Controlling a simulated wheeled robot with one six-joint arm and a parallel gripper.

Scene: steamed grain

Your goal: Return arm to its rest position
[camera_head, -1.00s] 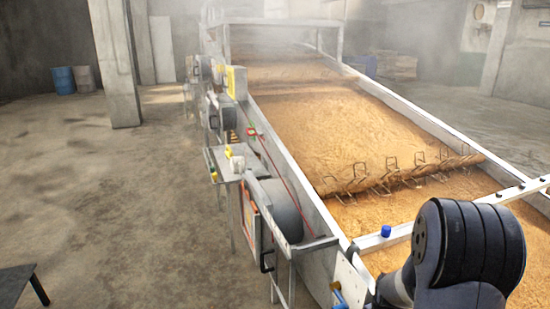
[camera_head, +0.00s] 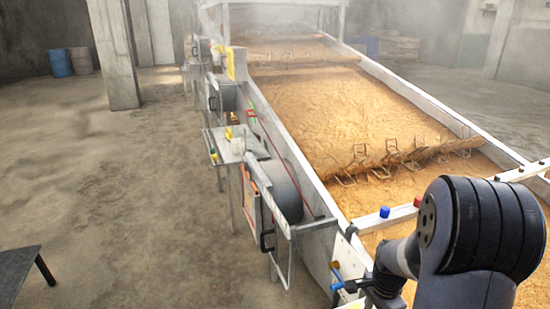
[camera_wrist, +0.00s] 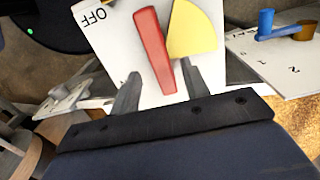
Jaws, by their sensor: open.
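My arm shows at the lower right of the head view, in front of the trough of grain. My gripper (camera_wrist: 160,68) shows in the wrist view with its two dark fingers apart and nothing held. A red lever (camera_wrist: 154,50) on a white panel (camera_wrist: 115,40) lies in view between the fingers; I cannot tell how near they are to it. A yellow sector (camera_wrist: 192,32) is beside the lever, and "OFF" is printed upside down at the panel's upper left.
The long metal trough (camera_head: 318,205) of steaming grain (camera_head: 330,110) runs away from me. A blue-handled valve (camera_head: 337,277) is left of my arm; a blue handle also shows in the wrist view (camera_wrist: 267,24). Open concrete floor lies left; a dark table (camera_head: 18,272) stands lower left.

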